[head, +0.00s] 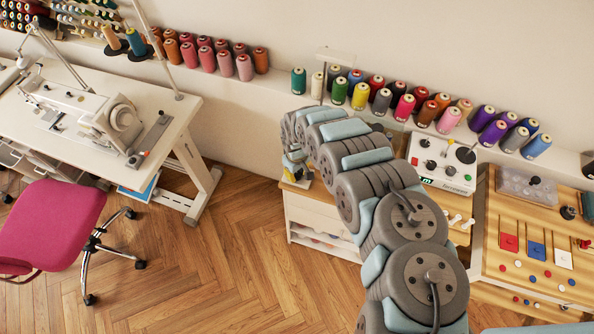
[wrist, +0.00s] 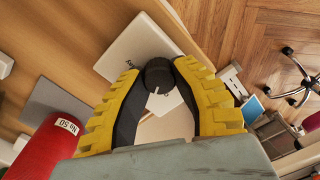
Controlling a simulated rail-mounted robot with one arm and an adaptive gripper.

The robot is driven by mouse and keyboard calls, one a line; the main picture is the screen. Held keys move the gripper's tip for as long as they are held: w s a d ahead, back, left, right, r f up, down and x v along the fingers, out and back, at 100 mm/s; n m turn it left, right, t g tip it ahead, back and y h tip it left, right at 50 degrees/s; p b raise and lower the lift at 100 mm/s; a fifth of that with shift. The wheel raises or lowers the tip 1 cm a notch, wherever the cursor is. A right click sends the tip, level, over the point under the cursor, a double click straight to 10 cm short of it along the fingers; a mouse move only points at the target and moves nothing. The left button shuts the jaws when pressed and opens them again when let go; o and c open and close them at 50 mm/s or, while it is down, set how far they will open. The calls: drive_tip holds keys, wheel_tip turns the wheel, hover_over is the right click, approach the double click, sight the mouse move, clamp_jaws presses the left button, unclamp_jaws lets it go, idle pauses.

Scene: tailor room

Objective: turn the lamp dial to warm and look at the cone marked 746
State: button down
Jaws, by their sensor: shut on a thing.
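In the wrist view a round black dial (wrist: 158,74) with a short white pointer line sits on a pale plate (wrist: 138,46) with small dark lettering that I cannot read. My gripper (wrist: 157,78), with its yellow and black fingers, is closed around the dial, one fingertip on each side. In the head view my arm hides most of this spot, and a pale lamp head (head: 334,57) stands above it by the wall. Many cones of thread stand on the ledge, such as a green cone (head: 340,90); their numbers are too small to read here.
A red cone (wrist: 52,143) labelled No 50 is close to my gripper in the wrist view. A white control box (head: 441,163) and a wooden board (head: 525,235) lie to the right. A sewing table (head: 165,98) and pink chair (head: 50,226) stand left; floor between is clear.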

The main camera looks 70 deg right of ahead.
sight(297, 173)
drive_tip(key=shift+f+m+p, duration=0.1)
drive_tip(key=shift+m+p, duration=0.45)
drive_tip(key=shift+m, duration=2.25)
drive_tip(key=c, duration=0.8)
unclamp_jaws()
drive_tip(key=shift+d, duration=0.1)
drive_tip(key=shift+r, duration=1)
wheel_tip(297, 173, up, 5)
drive_tip(key=shift+w+f, duration=0.1)
drive_tip(key=shift+r, duration=0.35)
